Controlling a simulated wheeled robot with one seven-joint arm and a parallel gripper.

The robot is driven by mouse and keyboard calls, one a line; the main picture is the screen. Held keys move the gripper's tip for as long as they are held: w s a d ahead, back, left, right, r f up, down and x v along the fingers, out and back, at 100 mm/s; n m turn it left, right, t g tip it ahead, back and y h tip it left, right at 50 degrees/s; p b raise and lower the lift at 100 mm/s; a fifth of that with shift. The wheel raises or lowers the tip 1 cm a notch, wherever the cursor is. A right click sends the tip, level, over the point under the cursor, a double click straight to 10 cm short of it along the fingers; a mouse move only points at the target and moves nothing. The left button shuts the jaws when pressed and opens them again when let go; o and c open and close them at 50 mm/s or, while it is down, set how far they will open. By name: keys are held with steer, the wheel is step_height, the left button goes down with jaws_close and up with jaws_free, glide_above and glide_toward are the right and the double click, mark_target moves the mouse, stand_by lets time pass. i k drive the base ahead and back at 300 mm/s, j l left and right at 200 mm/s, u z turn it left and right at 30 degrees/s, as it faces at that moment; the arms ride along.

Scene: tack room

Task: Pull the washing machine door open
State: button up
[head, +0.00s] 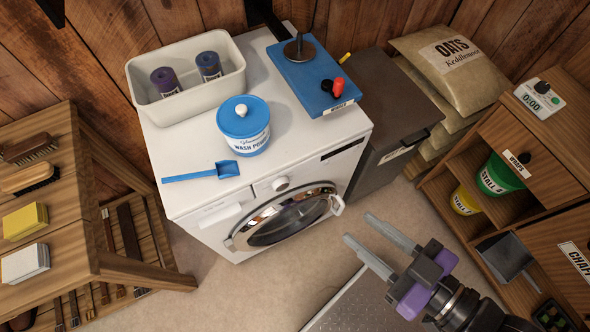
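The white washing machine (205,225) stands against the plank wall, its front turned toward the lower right. Its round door (290,217), with a chrome rim and dark glass, looks closed. A pale handle (337,205) sits at the right edge of the door. My gripper (357,227) is to the lower right of the handle, its two grey fingers apart with nothing between them. The fingertips point toward the handle and look a short way off it; the exact gap cannot be told from this view.
On the machine stand a blue wash powder tub (243,125), a blue scoop (200,172), a white bin (186,77) and a blue box (318,75). A wooden shelf (55,190) is close on the left, a cabinet (545,140) on the right. Floor before the door is clear.

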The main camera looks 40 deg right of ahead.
mark_target(242, 238)
steer(key=k+l, duration=0.1)
steer(key=k, duration=0.9)
